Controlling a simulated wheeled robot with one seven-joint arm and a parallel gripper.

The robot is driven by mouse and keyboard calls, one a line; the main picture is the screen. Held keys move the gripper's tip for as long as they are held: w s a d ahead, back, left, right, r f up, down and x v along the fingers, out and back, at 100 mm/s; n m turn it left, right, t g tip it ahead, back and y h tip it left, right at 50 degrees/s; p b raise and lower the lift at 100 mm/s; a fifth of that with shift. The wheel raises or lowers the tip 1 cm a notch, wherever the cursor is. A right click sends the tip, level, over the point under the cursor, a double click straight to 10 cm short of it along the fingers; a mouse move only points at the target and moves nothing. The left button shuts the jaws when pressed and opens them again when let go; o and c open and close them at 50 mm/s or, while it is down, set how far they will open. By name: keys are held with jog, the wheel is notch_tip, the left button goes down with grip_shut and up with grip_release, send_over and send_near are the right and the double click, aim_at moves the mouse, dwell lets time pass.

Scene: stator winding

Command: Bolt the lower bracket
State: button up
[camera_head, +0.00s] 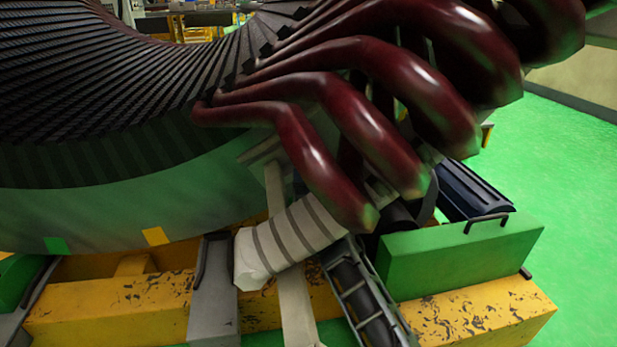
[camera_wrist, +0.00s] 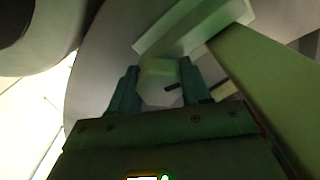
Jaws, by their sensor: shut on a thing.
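My gripper (camera_wrist: 160,75) shows in the wrist view with its two teal fingers shut on a small pale block-like piece, probably the bolt (camera_wrist: 158,68). In front of it is a pale flat plate (camera_wrist: 190,27), and a long pale bar (camera_wrist: 262,95) runs down to the right; these look like the bracket. In the head view a pale upright strip (camera_head: 297,310), likely the bracket, runs behind a white ribbed wrapped piece (camera_head: 292,238). The gripper cannot be made out in the head view. Whether the held piece touches the plate cannot be told.
Thick dark red coil ends (camera_head: 335,110) overhang the area from the dark slotted stator (camera_head: 130,70). Yellow worn beams (camera_head: 110,305), a green block with a handle (camera_head: 455,255) and a black caged part (camera_head: 365,300) crowd below. Green floor (camera_head: 565,170) is clear at right.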

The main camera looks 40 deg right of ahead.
jog(key=shift+s+d+f+m, duration=0.15)
jog(key=shift+f+m, duration=0.15)
jog(key=shift+m, duration=0.3)
jog(key=o, duration=1.1)
jog(key=shift+r, duration=0.15)
jog(key=shift+c, duration=0.2)
jog(key=v, duration=0.7)
jog(key=shift+s+a, duration=0.25)
jog(key=shift+a, duration=0.1)
